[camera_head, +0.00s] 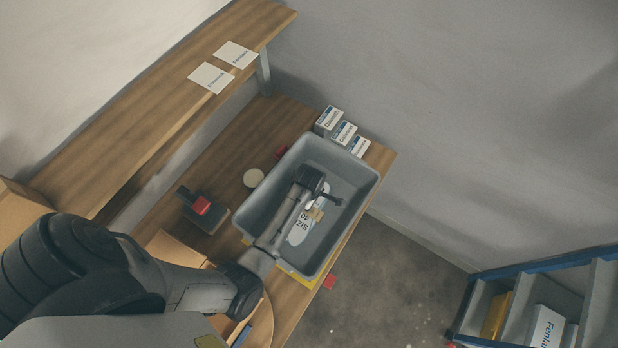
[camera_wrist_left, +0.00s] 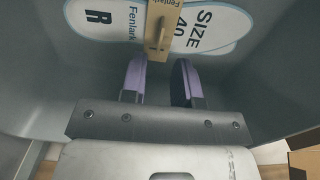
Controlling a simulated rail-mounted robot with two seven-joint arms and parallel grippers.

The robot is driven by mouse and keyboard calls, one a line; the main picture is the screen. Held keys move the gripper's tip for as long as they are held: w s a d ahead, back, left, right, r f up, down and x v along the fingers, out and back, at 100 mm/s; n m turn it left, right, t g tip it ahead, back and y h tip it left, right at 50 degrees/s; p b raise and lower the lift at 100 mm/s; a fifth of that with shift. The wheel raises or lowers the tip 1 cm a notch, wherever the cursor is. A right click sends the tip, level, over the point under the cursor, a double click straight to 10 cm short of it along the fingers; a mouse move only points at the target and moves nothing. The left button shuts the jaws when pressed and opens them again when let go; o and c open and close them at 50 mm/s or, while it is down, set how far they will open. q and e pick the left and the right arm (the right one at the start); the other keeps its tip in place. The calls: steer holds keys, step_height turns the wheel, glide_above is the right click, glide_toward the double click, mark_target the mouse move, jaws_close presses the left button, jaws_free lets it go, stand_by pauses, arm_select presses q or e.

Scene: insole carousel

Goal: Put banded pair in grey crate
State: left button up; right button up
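The banded pair, white insoles marked "SIZE 40" and "Fenlark" with a tan band around them, is inside the grey crate (camera_head: 354,176). It shows in the head view (camera_head: 297,229), partly hidden by my arm, and at the top of the left wrist view (camera_wrist_left: 205,28). It appears to lie on the crate floor. My left gripper (camera_head: 322,203) is inside the crate over the pair. In the left wrist view its two purple fingers (camera_wrist_left: 160,75) are apart with nothing between them, just short of the band. My right gripper is not in view.
Several small white boxes (camera_head: 343,132) stand on the bench behind the crate. Two white cards (camera_head: 211,77) lie on the upper shelf. A blue-framed rack (camera_head: 540,262) stands at lower right.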

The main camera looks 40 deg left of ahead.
arm_select(q)
step_height(320, 180, up, 6)
steer(key=s+d+r+m+t, duration=0.1)
steer(key=s+r+m, duration=0.3)
steer(key=s+m, duration=0.6)
steer(key=s+d+r+m+t, duration=0.2)
steer(key=s+r+m, duration=0.3)
steer(key=s+m, duration=0.4)
steer(key=m, duration=0.3)
steer(key=shift+s+d+t, duration=0.2)
steer(key=shift+s+t, duration=0.1)
steer(key=shift+s, duration=0.1)
steer(key=shift+r, duration=0.2)
step_height(320, 180, up, 3)
steer(key=p, duration=0.2)
steer(key=shift+f+p, duration=0.2)
steer(key=shift+p, duration=0.2)
